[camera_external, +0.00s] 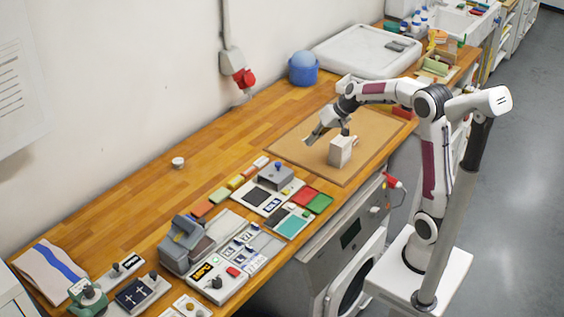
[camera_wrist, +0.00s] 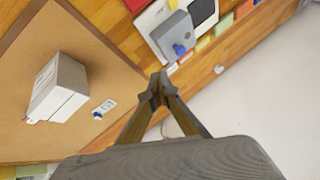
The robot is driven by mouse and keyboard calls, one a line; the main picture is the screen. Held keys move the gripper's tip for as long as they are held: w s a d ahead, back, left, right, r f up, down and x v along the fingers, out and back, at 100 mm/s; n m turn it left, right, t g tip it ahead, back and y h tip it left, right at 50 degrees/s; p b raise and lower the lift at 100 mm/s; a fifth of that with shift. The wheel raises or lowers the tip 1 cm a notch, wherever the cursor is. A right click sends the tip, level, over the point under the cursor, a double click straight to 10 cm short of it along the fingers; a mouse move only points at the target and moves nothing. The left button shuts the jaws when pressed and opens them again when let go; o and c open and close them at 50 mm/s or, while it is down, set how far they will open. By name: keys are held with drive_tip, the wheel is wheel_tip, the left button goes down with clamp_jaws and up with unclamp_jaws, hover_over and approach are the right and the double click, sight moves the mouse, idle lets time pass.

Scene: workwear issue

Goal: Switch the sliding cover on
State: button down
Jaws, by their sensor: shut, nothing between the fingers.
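My gripper (camera_external: 310,140) is shut and empty above the brown board, left of a white box in the external view. Its fingertips meet in the wrist view (camera_wrist: 158,88). The pale box (camera_external: 341,151) stands on the board and shows in the wrist view (camera_wrist: 60,88), apart from my gripper. A small white piece with a blue knob (camera_wrist: 104,109) lies beside it. A grey housing with a blue knob (camera_external: 275,176) sits on a white panel; it also shows in the wrist view (camera_wrist: 175,37). I cannot tell which part is the sliding cover, or its setting.
The brown board (camera_external: 290,146) lies on the wooden worktop (camera_external: 135,197). Several panels and coloured blocks crowd the near left. A blue round container (camera_external: 303,70) and a large white tray (camera_external: 350,50) stand at the back. The worktop along the wall is mostly clear.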

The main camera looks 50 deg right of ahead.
approach(288, 169)
drive_tip(key=w+d+f, duration=0.1)
drive_tip(key=w+f, duration=0.2)
drive_tip(key=shift+w+a+r, duration=0.15)
drive_tip(key=shift+w+a, duration=0.45)
drive_tip(key=shift+a, duration=0.3)
drive_tip(key=shift+w+a, duration=0.45)
drive_tip(key=shift+a, duration=0.3)
drive_tip(key=shift+a, duration=0.1)
